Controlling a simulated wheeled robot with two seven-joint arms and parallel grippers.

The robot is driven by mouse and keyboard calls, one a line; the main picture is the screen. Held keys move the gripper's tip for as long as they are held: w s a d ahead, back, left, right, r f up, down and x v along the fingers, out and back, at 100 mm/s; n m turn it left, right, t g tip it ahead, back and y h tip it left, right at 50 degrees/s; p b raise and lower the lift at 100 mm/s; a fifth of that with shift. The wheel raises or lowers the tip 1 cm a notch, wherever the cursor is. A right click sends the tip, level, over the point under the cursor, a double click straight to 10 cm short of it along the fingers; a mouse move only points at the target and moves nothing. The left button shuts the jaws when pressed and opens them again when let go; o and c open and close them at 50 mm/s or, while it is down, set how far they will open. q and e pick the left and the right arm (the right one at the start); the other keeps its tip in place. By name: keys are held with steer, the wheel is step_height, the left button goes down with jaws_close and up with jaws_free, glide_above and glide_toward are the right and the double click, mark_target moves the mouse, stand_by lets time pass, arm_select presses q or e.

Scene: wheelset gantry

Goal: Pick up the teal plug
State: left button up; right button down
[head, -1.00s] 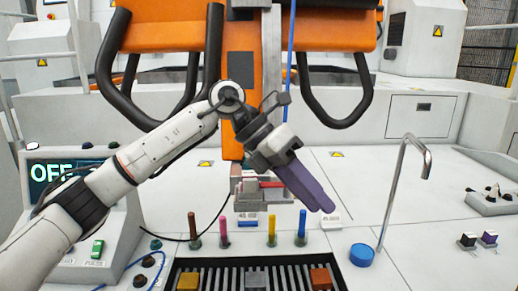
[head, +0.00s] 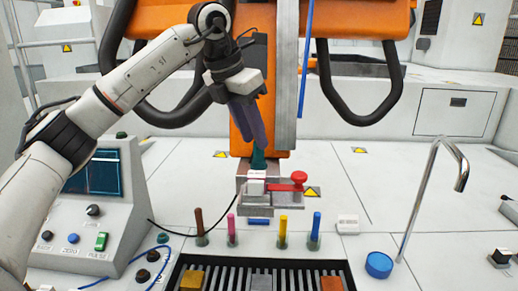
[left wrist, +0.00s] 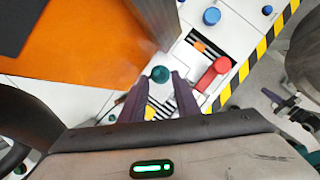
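The teal plug (head: 259,160) stands upright at the back of the small grey fixture (head: 285,199), in front of the orange column. In the left wrist view its round teal top (left wrist: 160,74) shows between the tips of the purple fingers. My left gripper (head: 256,143) points down just above the plug in the head view. Its fingers (left wrist: 162,82) are apart, with a gap on each side of the plug. I cannot tell whether the tips reach below the plug's top.
A red knob (head: 299,178) sits on the fixture, right of the plug. Several coloured pegs, including a yellow one (head: 283,230), stand in front. A slotted tray (head: 222,282) with blocks lies nearer. A bent metal pipe (head: 432,190) rises at right. The orange column (head: 245,100) is close behind.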

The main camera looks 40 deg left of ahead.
mark_target(258, 160)
arm_select(q)
steer(key=shift+w+x, duration=0.25)
steer(key=shift+x, duration=1.75)
steer(key=shift+r, duration=0.15)
jaws_close()
steer(key=shift+r+p, duration=0.4)
steer(key=shift+r, duration=4.6)
